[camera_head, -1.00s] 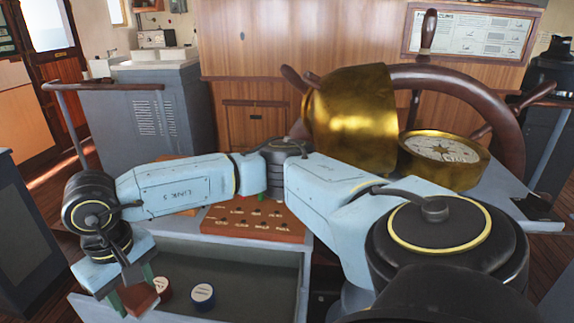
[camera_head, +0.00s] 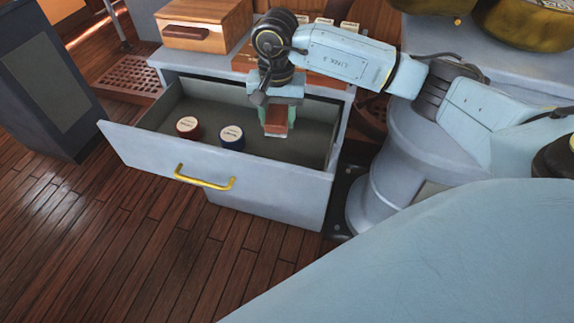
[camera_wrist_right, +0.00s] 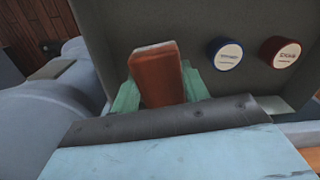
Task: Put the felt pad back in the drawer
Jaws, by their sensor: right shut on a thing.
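The felt pad, a reddish-brown block (camera_head: 276,129), is held in my right gripper (camera_head: 278,117), which has pale green fingers. In the right wrist view the pad (camera_wrist_right: 160,78) stands between the fingers, its pale end pointing away. The drawer (camera_head: 250,187) is pulled open, with a grey front and a yellow handle. My right gripper is over the right part of its interior, pointing down. I cannot tell whether the pad touches the drawer floor. My left gripper is out of view.
A red tin (camera_head: 188,127) and a blue tin (camera_head: 232,138) stand in the drawer, left of the pad. A wooden box (camera_head: 205,25) stands on the cabinet top behind, near a wooden board (camera_head: 320,62) partly hidden by my arm.

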